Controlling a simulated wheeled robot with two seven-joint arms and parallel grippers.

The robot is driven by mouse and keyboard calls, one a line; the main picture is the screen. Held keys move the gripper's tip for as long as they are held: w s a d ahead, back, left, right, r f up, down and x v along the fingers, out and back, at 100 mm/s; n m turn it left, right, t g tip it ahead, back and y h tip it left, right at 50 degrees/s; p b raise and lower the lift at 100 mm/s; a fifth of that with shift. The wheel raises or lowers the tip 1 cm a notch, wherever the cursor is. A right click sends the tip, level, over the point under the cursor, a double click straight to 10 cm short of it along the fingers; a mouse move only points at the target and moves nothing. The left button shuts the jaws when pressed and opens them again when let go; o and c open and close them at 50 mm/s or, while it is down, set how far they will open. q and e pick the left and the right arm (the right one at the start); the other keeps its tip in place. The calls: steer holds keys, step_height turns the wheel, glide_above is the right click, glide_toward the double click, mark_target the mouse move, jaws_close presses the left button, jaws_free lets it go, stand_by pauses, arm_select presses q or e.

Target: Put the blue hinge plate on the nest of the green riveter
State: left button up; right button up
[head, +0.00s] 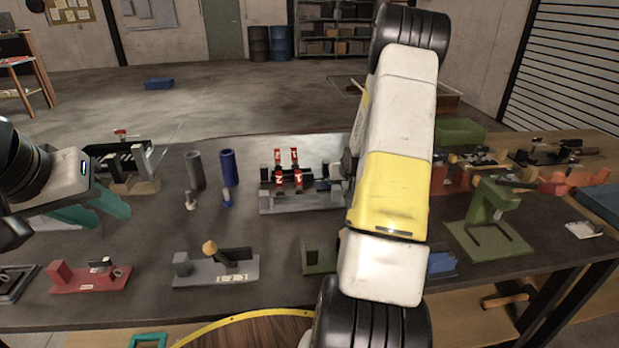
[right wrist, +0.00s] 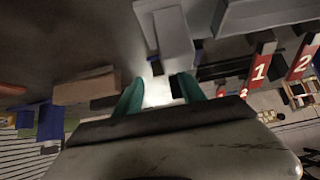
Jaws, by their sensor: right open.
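The green riveter (head: 492,205) stands on the right part of the table in the head view, with a flat green base in front of its post. A low blue piece (head: 442,262), perhaps the blue hinge plate, lies left of that base. My right arm hides part of it. My left gripper (head: 95,208) is over the left of the table, its teal fingers apart with nothing seen between them. My right gripper (right wrist: 160,90) is open in the right wrist view, with grey blocks beyond its fingertips. The head view does not show its fingers.
A grey fixture with red numbered pieces (head: 287,170) stands mid-table. Dark and blue cylinders (head: 229,168) stand behind. A green bin (head: 460,132) is at the back.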

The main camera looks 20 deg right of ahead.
steer(key=shift+x, duration=1.45)
jaws_close()
steer(key=shift+r, duration=0.15)
